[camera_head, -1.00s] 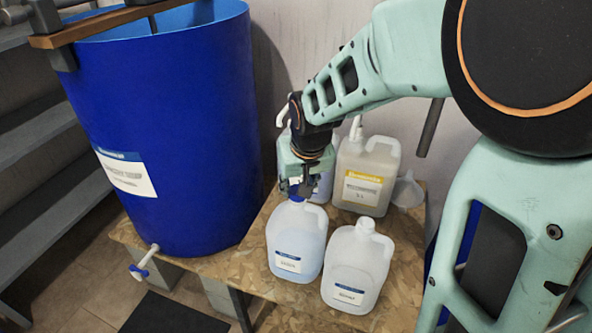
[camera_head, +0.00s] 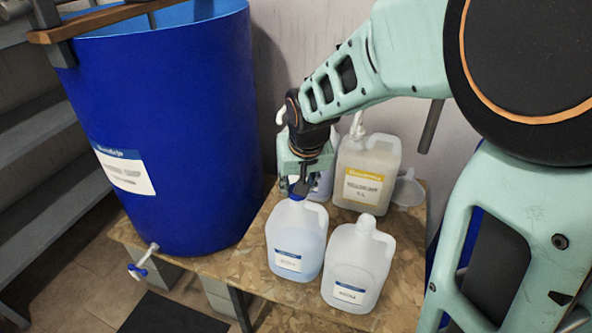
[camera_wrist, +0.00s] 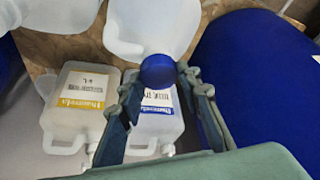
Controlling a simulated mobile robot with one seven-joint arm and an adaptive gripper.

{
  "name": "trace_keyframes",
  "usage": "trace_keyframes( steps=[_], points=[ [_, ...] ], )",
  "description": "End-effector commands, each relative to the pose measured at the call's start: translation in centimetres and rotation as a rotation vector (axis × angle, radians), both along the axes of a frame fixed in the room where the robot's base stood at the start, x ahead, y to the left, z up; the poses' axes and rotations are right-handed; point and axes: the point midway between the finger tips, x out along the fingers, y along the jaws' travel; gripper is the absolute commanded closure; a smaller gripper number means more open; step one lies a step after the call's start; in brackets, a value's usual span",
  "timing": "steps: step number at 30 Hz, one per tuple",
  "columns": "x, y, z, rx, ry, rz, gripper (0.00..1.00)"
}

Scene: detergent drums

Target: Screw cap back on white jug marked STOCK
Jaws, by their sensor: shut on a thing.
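My gripper (camera_head: 299,190) points down over the front left jug (camera_head: 296,238), which is whitish with pale blue contents and a blue-and-white label too small to read. Its fingers are shut on a blue cap (camera_wrist: 158,70), which sits at the mouth of a pale jug (camera_wrist: 150,22) in the wrist view. The cap looks in line with the neck; I cannot tell how tightly it sits. The front right jug (camera_head: 358,265) is white with a similar unreadable label and a pale top, no blue cap. I cannot read which one says STOCK.
A jug with a yellow label (camera_head: 367,175) and a pump top stands behind, with another jug (camera_wrist: 155,125) beside it, partly hidden by my gripper. A white funnel (camera_head: 408,190) is at the right. A big blue drum (camera_head: 175,120) stands at left. Bare board (camera_head: 400,300) lies front right.

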Motion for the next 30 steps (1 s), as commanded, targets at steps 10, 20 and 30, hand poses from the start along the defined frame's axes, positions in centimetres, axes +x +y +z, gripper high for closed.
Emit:
trace_keyframes(
  steps=[10, 20, 30],
  points=[
    [-0.02, 0.11, -0.41, 0.0, 0.001, -0.106, 0.76],
    [-0.05, 0.13, -0.44, -0.001, 0.002, -0.215, 0.76],
    [-0.07, 0.2, -0.5, -0.001, 0.003, -0.342, 0.76]
  ],
)
